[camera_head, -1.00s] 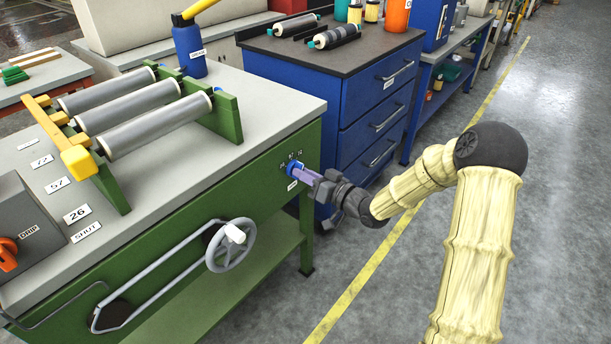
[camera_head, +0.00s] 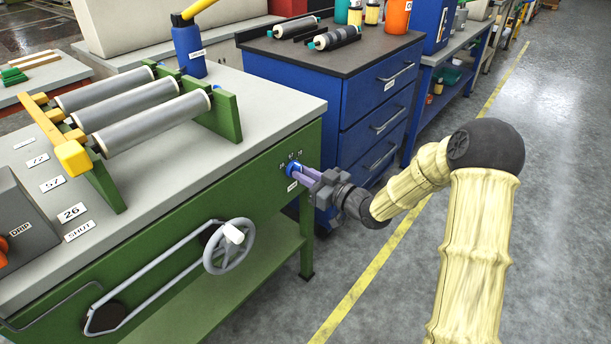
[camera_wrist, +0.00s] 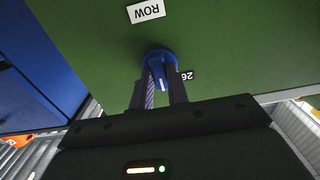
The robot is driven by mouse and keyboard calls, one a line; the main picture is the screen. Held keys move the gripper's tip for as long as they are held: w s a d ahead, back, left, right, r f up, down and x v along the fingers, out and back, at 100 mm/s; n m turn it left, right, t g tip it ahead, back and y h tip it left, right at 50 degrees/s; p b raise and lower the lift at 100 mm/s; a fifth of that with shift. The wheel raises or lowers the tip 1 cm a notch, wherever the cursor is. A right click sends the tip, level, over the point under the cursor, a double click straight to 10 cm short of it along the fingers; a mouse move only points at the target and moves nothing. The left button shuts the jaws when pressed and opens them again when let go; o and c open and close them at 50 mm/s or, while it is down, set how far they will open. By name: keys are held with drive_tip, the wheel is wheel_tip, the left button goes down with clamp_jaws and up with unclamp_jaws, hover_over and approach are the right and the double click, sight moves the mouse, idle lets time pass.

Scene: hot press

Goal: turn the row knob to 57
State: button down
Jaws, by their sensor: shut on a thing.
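The row knob (camera_head: 292,168) is a small blue knob on the right end of the green press front. In the wrist view the blue knob (camera_wrist: 158,58) carries a white line pointing down the picture. A "26" label (camera_wrist: 187,75) is at its right and a "ROW" label (camera_wrist: 146,11) above. My gripper (camera_head: 300,174) is shut on the knob, one finger on each side. My gripper (camera_wrist: 162,88) hides the panel below the knob.
A handwheel (camera_head: 229,247) with a white grip sticks out of the press front, left of the knob. A blue drawer cabinet (camera_head: 350,110) stands close behind my gripper. The floor (camera_head: 400,290) is clear at the right.

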drive_tip(key=c, duration=1.4)
unclamp_jaws()
drive_tip(key=shift+o, duration=0.2)
drive_tip(key=shift+d, duration=0.1)
drive_tip(key=p+v, duration=0.3)
drive_tip(key=v, duration=1.4)
drive_tip(key=shift+s+f, duration=0.1)
drive_tip(key=shift+f, duration=0.05)
